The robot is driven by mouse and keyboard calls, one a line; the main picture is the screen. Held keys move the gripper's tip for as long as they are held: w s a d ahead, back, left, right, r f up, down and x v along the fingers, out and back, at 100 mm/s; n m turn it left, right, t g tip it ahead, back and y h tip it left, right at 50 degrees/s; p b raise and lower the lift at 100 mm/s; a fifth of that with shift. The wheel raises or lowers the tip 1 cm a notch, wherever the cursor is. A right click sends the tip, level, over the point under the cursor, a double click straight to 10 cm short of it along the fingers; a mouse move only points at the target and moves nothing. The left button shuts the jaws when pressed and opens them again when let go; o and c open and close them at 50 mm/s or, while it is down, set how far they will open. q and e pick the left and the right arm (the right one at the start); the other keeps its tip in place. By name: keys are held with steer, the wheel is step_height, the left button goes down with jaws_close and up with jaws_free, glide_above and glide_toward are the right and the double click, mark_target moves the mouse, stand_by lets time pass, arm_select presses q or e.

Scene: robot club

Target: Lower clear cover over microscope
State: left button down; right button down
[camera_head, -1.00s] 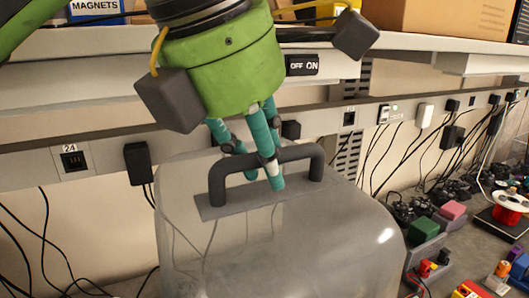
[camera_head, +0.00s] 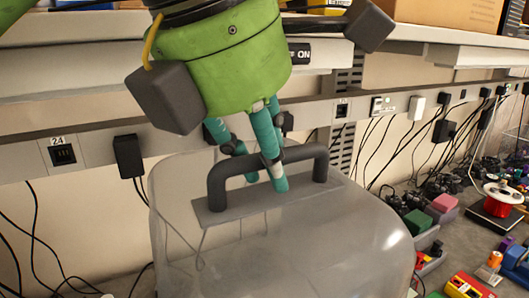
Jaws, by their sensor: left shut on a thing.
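The clear cover (camera_head: 300,235) is a large, see-through dome with rounded edges, in the lower middle of the head view. A dark grey handle (camera_head: 219,185) on a flat plate is fixed to its top. My left gripper (camera_head: 262,176) comes down from above, with teal fingers shut around the handle's bar. The cover looks about upright. Its lower edge is out of the picture, so I cannot tell whether it touches the bench. No microscope can be made out through the cover. My right gripper is not in view.
A power rail with outlets and black plugs (camera_head: 128,156) runs along the wall behind the cover. Loose cables hang below it. A shelf (camera_head: 455,45) spans above. On the bench at right are a red spool (camera_head: 498,197), a green block (camera_head: 417,222) and several small items.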

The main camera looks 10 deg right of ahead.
mark_target(259, 201)
arm_select(q)
steer(key=shift+f, duration=0.15)
steer(key=shift+f+b, duration=2.6)
steer(key=shift+f, duration=0.3)
steer(key=shift+s+f, duration=0.1)
step_height(259, 201, down, 8)
steer(key=b, duration=0.7)
steer(key=shift+s, duration=0.1)
step_height(259, 201, down, 8)
steer(key=b, duration=0.7)
steer(key=shift+d, duration=0.1)
steer(key=shift+s+f+b, duration=0.1)
steer(key=shift+f+b, duration=2.7)
steer(key=shift+f, duration=0.15)
